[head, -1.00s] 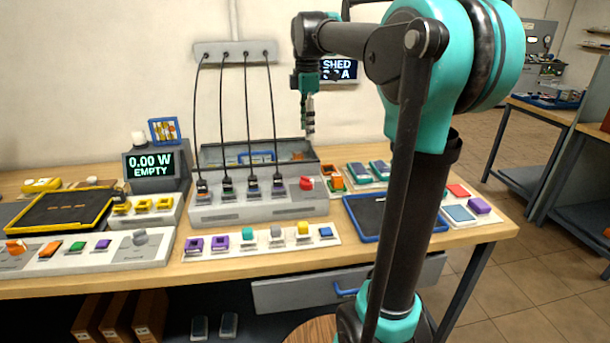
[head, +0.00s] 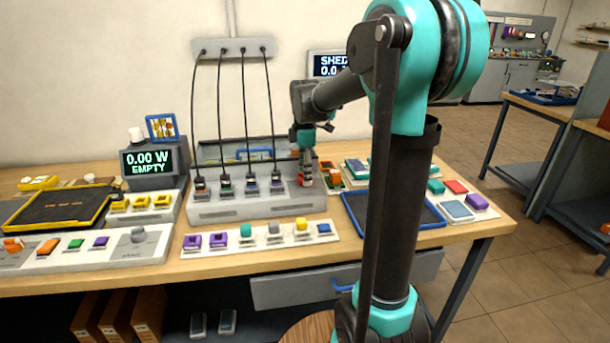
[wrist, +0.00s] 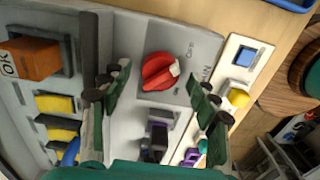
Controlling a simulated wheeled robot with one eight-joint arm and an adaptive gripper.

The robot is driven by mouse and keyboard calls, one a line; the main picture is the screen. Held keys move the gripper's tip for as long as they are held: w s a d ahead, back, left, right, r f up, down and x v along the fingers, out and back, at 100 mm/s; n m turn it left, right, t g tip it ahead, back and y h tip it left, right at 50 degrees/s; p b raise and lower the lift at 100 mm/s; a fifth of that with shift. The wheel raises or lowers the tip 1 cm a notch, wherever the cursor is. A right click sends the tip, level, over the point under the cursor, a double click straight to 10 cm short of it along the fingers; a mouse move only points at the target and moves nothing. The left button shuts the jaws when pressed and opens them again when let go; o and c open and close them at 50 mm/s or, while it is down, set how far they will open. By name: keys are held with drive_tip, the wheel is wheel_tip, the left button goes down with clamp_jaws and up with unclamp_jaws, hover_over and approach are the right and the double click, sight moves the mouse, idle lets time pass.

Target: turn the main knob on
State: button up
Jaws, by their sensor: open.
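The main knob (wrist: 160,72) is a red round knob with a pale pointer mark, set in a grey plate at the right end of the grey charger unit (head: 240,213). In the wrist view it sits between and just beyond the two fingers. My gripper (wrist: 157,98) is open and empty, its fingers on either side of the knob, apart from it as far as I can tell. In the head view my gripper (head: 306,180) points down over the unit's right end and mostly hides the knob.
Black cables hang from a wall bar (head: 235,48) to plugs on the unit. A strip of coloured blocks (head: 262,246) lies in front. A blue-rimmed tray (head: 402,225) stands to the right. A display (head: 150,162) reads 0.00 W EMPTY.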

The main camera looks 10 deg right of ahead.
drive_tip(key=shift+f, duration=0.5)
drive_tip(key=c, duration=1.2)
